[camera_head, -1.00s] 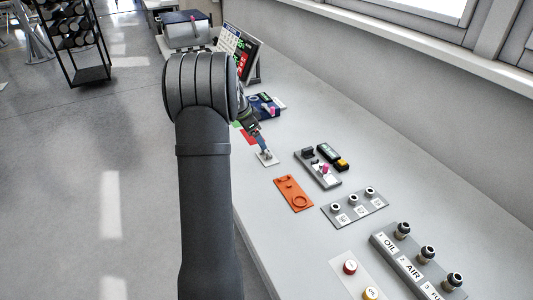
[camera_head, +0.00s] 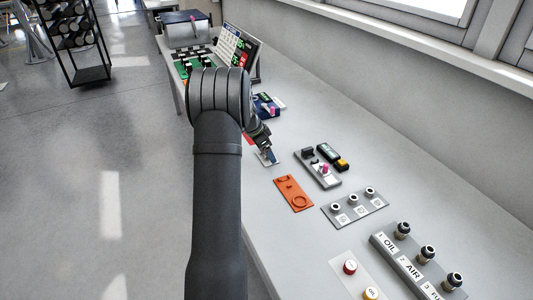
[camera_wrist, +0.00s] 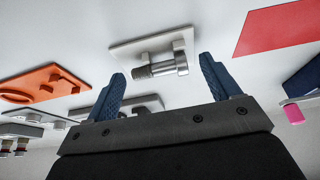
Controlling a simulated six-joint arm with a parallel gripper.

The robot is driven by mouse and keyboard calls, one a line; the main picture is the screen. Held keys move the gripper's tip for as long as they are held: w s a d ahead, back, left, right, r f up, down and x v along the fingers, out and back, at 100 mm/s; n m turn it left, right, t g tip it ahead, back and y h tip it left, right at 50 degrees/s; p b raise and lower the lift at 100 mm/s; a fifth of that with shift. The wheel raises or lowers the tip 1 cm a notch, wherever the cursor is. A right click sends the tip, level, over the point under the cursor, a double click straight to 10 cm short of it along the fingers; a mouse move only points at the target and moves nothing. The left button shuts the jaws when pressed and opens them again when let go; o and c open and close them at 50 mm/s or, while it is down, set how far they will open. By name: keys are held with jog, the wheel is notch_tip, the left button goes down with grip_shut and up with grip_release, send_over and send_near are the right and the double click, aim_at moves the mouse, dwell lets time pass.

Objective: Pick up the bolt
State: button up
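The bolt (camera_wrist: 163,67) is a silver-grey part with a threaded end, lying on a small white plate (camera_wrist: 124,53) in the wrist view. My gripper (camera_wrist: 162,78) is open, with its two blue fingers apart on either side of the bolt in the picture. The bolt is between and beyond the fingertips, and the fingers do not appear to touch it. In the head view my gripper (camera_head: 270,156) is over the white plate (camera_head: 267,159); the bolt cannot be made out there.
An orange plate (camera_head: 293,195) lies nearby, with a grey tray (camera_head: 327,181) beside it. A red mat (camera_wrist: 280,27) and a dark blue block with a pink knob (camera_wrist: 294,113) are on the other side. Labelled fittings (camera_head: 428,254) stand at the front right.

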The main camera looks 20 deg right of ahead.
jog(key=c, duration=1)
